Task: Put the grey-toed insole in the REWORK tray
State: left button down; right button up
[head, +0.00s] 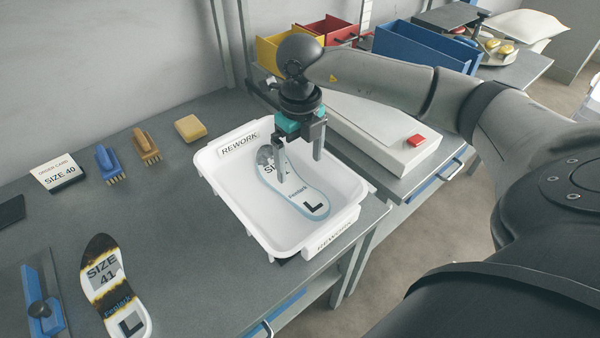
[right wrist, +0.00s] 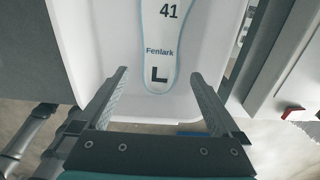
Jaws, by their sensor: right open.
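The white REWORK tray (head: 222,193) stands on the grey bench, and its wall also shows in the right wrist view (right wrist: 100,50). The grey-toed insole (head: 309,205) lies inside the tray, with its heel marked L toward the front right. Its light-blue edge and heel show in the right wrist view (right wrist: 158,60). My right gripper (head: 300,168) is open over the tray and hides part of the insole's upper half. In the right wrist view its two fingers (right wrist: 160,88) are apart with nothing between them. My left gripper is not in view.
A second insole (head: 103,270) with a dark scorched toe, marked SIZE 41, lies at the front left. A SIZE 40 card (head: 58,172), blue brush (head: 108,163), brown brush (head: 146,147) and yellow block (head: 190,128) line the back. A white box (head: 385,135) with a red button stands right of the tray.

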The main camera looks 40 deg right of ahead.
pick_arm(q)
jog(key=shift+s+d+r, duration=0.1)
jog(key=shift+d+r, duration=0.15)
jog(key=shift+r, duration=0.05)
pick_arm(e)
notch_tip(320, 180, up, 4)
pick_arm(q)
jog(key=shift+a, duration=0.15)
